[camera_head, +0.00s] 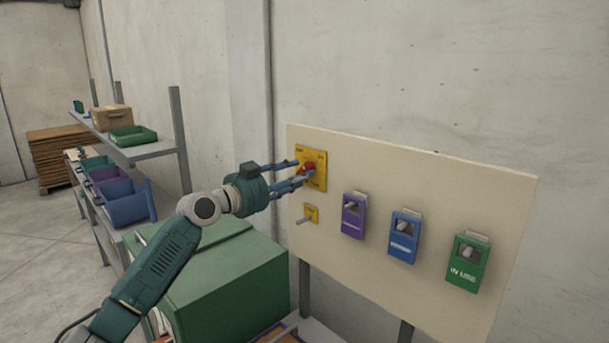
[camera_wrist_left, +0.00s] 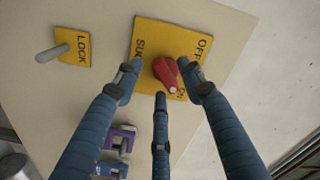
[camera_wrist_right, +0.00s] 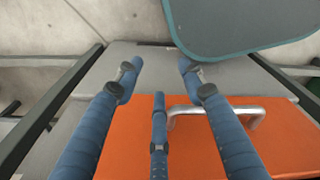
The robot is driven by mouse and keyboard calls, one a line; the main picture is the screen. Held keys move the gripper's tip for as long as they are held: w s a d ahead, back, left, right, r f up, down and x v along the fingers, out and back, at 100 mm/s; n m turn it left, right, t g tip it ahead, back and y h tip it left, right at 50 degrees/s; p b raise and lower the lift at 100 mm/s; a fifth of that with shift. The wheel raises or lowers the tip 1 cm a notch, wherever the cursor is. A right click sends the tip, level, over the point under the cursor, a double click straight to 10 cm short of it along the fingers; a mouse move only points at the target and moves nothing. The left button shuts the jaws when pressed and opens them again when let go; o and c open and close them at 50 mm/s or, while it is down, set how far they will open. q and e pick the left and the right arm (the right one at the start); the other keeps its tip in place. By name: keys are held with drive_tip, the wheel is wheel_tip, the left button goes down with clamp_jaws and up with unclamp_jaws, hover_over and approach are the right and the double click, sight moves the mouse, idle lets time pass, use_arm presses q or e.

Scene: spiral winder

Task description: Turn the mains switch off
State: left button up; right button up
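The mains switch is a red rotary knob (camera_head: 308,168) on a yellow plate (camera_head: 317,182) at the upper left of a cream panel. In the left wrist view the red knob (camera_wrist_left: 166,72) lies between the fingertips, and the yellow plate (camera_wrist_left: 150,40) carries the words OFF and ON. My left gripper (camera_head: 297,174) is at the plate with its fingers spread around the knob; whether they touch it I cannot tell. My right gripper (camera_wrist_right: 160,80) is open and empty above an orange surface (camera_wrist_right: 200,140) with a metal handle; it does not show in the head view.
Below the switch is a small yellow LOCK plate (camera_head: 311,213) with a grey peg. Purple (camera_head: 353,215), blue (camera_head: 404,236) and green (camera_head: 467,262) holders hang on the panel (camera_head: 430,190). A green cabinet (camera_head: 225,275) stands below left. Shelves with bins (camera_head: 130,205) are further left.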

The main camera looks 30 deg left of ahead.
use_arm(q)
drive_tip(key=shift+s, duration=0.1)
drive_tip(key=shift+c, duration=1)
drive_tip(key=shift+a, duration=0.1)
clamp_jaws()
drive_tip(key=n, duration=0.4)
drive_tip(key=n+b, duration=0.1)
drive_tip(key=n, duration=0.2)
drive_tip(key=shift+s+d+r, duration=0.15)
drive_tip(key=shift+d+r, duration=0.1)
drive_tip(key=n, duration=0.2)
drive_tip(key=shift+r+n, duration=0.1)
drive_tip(key=shift+n, duration=0.3)
drive_tip(key=n+p, duration=0.1)
drive_tip(key=n, duration=0.1)
drive_tip(key=shift+d+r+n, duration=0.1)
drive_tip(key=shift+r+n, duration=0.05)
drive_tip(key=shift+n, duration=0.25)
drive_tip(key=n+p, duration=0.2)
drive_tip(key=n, duration=0.2)
drive_tip(key=shift+r, duration=0.15)
drive_tip(key=shift+n, duration=0.6)
use_arm(e)
drive_tip(key=shift+s+a+r, duration=0.35)
drive_tip(key=shift+s+r, duration=0.05)
drive_tip(key=shift+r, duration=0.2)
drive_tip(key=shift+s+a+r, duration=0.35)
drive_tip(key=shift+s+r, duration=0.05)
drive_tip(key=shift+r, duration=0.2)
drive_tip(key=shift+d, duration=0.15)
